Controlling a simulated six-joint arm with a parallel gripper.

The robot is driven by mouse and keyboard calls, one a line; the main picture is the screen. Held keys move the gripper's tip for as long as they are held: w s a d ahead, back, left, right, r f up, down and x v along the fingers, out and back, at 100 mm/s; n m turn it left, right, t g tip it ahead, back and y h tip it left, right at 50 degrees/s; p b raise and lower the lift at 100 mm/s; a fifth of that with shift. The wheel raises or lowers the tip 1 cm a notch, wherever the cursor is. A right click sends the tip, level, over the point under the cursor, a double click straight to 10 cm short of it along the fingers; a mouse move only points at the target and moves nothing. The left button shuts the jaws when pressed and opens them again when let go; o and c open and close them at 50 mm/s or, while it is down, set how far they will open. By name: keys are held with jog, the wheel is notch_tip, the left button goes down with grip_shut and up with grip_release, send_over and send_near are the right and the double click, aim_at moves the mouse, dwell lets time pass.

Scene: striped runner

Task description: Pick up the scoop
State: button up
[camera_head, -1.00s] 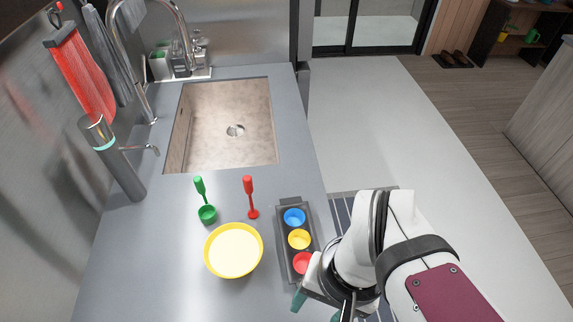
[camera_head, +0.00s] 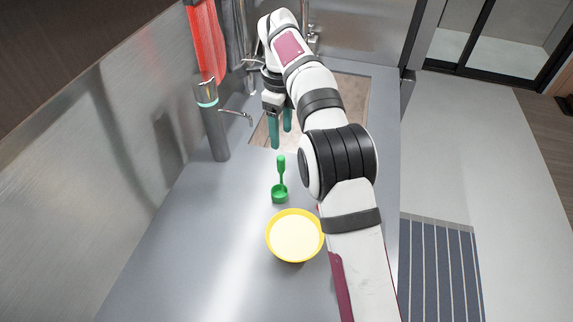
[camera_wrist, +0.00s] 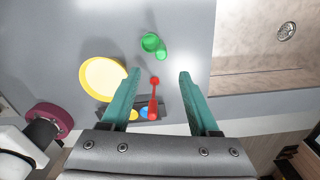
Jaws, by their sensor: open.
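In the wrist view the green scoop (camera_wrist: 150,42) lies beyond the fingertips, near the top middle. My gripper (camera_head: 281,138) has two teal fingers pointing down, apart and empty, above the counter at the near end of the sink. In the wrist view my gripper (camera_wrist: 159,74) frames a red long-handled tool (camera_wrist: 154,96) lying well below. The gripper touches neither tool.
A yellow bowl (camera_head: 294,238) with pale contents stands close to the scoop. My arm hides most of the red tool and the cup tray; the tray (camera_wrist: 157,101) shows in the wrist view. A steel tap (camera_head: 217,130) stands left of the sink (camera_head: 355,95).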

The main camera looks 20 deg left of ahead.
aim_at(282, 171)
notch_tip(282, 171, down, 15)
jog(key=shift+w, duration=0.1)
grip_shut()
dwell(0.4)
